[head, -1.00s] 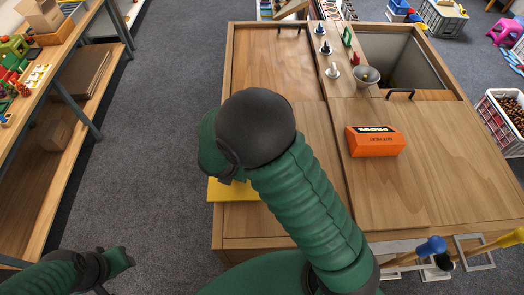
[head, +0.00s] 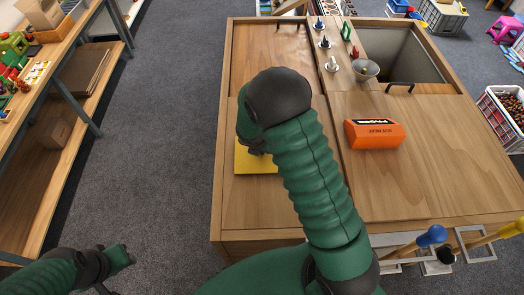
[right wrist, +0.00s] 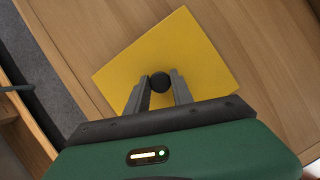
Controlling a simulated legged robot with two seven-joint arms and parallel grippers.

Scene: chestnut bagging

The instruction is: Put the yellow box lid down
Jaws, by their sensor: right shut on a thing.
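The yellow box lid (head: 252,161) is a flat yellow panel over the left part of the wooden table top, partly hidden by my right arm in the head view. In the right wrist view the lid (right wrist: 195,50) lies under my right gripper (right wrist: 159,85). The gripper is shut on the lid's round black knob (right wrist: 159,82). I cannot tell whether the lid touches the wood. My left gripper (head: 122,262) is at the lower left over the floor, far from the lid; its fingers are too unclear to judge.
The wooden table (head: 262,213) has bare wood in front of the lid. An orange box (head: 374,134) lies to the right. A metal bowl (head: 365,70) and pegs stand behind, beside an open bin (head: 400,55). Shelving (head: 70,160) stands on the left.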

